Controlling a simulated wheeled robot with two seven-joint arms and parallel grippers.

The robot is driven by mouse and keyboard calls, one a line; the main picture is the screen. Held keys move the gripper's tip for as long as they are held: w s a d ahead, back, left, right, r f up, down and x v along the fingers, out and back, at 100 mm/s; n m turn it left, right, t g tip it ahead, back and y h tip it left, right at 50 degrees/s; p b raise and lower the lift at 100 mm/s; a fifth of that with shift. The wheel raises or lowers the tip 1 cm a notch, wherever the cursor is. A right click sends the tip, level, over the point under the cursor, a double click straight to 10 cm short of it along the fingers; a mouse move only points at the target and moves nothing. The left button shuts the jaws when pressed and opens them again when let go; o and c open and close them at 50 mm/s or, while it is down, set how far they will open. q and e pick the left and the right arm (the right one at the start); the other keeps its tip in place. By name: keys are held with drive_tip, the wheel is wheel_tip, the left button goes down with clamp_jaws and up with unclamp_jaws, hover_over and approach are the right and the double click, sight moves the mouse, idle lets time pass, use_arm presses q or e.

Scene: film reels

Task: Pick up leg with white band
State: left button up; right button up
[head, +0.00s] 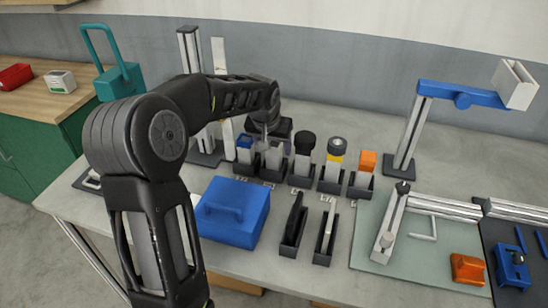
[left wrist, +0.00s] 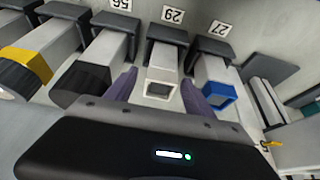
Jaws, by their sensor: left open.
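The leg with the white band (left wrist: 163,62) stands in a dark holder labelled 29, its square hollow top facing the left wrist camera. In the head view this leg (head: 274,158) is second from the left in the row, its top partly hidden by my gripper. My left gripper (left wrist: 158,92) is open, with one finger on each side of the white-banded leg; I cannot tell whether they touch it. In the head view my left gripper (head: 268,138) is over the row, reaching from the left. My right gripper is not in view.
Close neighbours are the blue-topped leg (left wrist: 217,88), the black-topped leg (left wrist: 88,82) and the yellow-banded leg (left wrist: 24,68). An orange-topped leg (head: 367,163) ends the row. A blue box (head: 232,212) and two black trays (head: 293,230) lie in front. Blue-armed stand (head: 420,110) at right.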

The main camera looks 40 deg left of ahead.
use_arm(q)
drive_tip(key=shift+w+a+f, duration=0.1)
drive_tip(key=shift+w+f, duration=0.05)
drive_tip(key=shift+f, duration=0.25)
clamp_jaws()
idle(0.8)
